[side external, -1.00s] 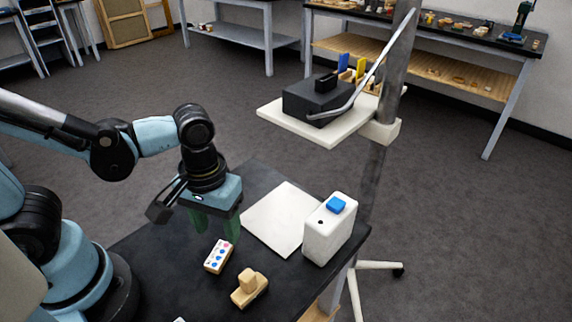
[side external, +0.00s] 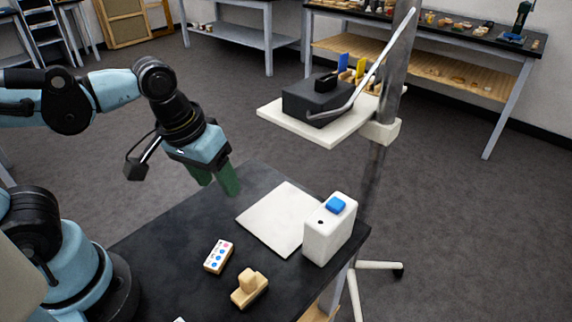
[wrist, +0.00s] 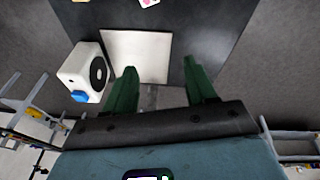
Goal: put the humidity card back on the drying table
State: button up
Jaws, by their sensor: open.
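The humidity card (side external: 218,256), a small pale block with blue and pink dots, lies on the black table (side external: 190,240). Its edge also shows at the top of the wrist view (wrist: 149,3). My gripper (side external: 220,188) is up above the table's far side, behind the card and clear of it. Its two green fingers are apart with nothing between them, as the wrist view also shows (wrist: 161,68).
A white square sheet (side external: 282,218) lies on the table, right of the card. A white box with a blue button (side external: 328,232) stands at the right edge. A wooden block (side external: 249,288) sits near the card. A stand with a pale shelf (side external: 330,133) rises behind.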

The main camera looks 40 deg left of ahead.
jog(key=w+a+r+m+t, duration=0.1)
jog(key=w+a+m+t, duration=0.1)
jog(key=w+a+t, duration=0.1)
jog(key=shift+w+a+r+m+t+y, duration=0.3)
jog(key=shift+a+t, duration=0.2)
jog(key=shift+a, duration=0.55)
dwell(0.4)
